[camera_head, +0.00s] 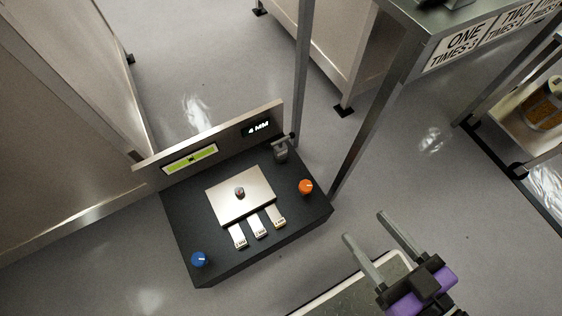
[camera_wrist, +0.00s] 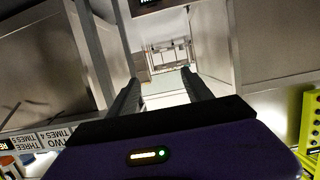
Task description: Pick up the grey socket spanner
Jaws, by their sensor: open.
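A grey socket spanner (camera_head: 281,151), as far as I can tell, stands at the back right corner of the dark panel box (camera_head: 180,222), with a bar across its top. It is small in the picture, so its details are unclear. My gripper (camera_head: 364,225) is open and empty, to the right of the box and apart from it. In the wrist view the two fingers of my gripper (camera_wrist: 160,80) are spread with nothing between them. I cannot make out the spanner in the wrist view.
The box carries a metal plate (camera_head: 228,207) with a small stud, several labelled strips, a blue knob (camera_head: 200,259), an orange knob (camera_head: 306,187) and an upright display panel (camera_head: 228,140). Grey floor surrounds the box.

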